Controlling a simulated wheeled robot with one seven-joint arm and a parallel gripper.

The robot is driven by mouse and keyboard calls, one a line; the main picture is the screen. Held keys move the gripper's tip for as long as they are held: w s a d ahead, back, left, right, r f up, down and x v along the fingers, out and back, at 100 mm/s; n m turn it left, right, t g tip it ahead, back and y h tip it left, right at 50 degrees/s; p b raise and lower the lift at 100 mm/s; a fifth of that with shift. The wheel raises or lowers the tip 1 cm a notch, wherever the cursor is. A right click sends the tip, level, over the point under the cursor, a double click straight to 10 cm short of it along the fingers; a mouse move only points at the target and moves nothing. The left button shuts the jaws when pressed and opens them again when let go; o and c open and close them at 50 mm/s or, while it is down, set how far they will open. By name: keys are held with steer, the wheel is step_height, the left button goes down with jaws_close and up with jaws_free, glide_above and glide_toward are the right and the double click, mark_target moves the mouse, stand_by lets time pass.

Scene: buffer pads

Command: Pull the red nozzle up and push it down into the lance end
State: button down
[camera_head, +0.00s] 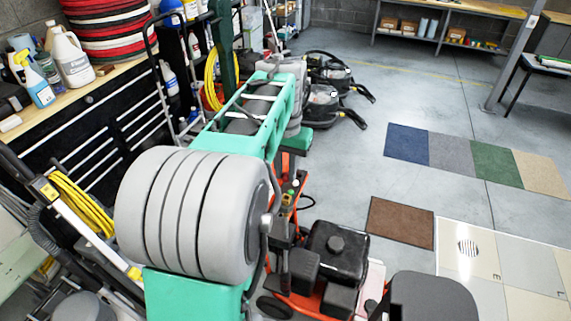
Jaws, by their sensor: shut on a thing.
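An orange-red wheeled machine with a black engine (335,247) stands on the floor at the lower middle of the head view. Small coloured pieces (288,196), green, yellowish and pale, sit near its upper left side. They are too small for me to tell whether one is the red nozzle. I cannot make out the lance end. My teal and grey arm (205,215) fills the left middle and covers part of the machine. I cannot pick out my gripper; the arm hides that area.
A workbench (100,82) with spray bottles and jugs is at the left, with red, black and white pads stacked on it. Black floor machines (325,100) stand beyond the arm. Coloured mats (407,143) and a brown mat (400,222) lie right. The floor between is clear.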

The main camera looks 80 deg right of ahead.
mark_target(286, 181)
steer(key=shift+f, duration=0.15)
steer(key=shift+f+b, duration=2.1)
steer(key=shift+f, duration=0.65)
steer(key=shift+f, duration=0.55)
steer(key=c, duration=1.2)
jaws_free()
steer(key=shift+o, duration=0.2)
steer(key=shift+r, duration=0.1)
step_height(286, 181, up, 8)
steer(key=shift+a+f+b, duration=0.1)
steer(key=shift+f+b, duration=0.05)
steer(key=shift+b, duration=0.4)
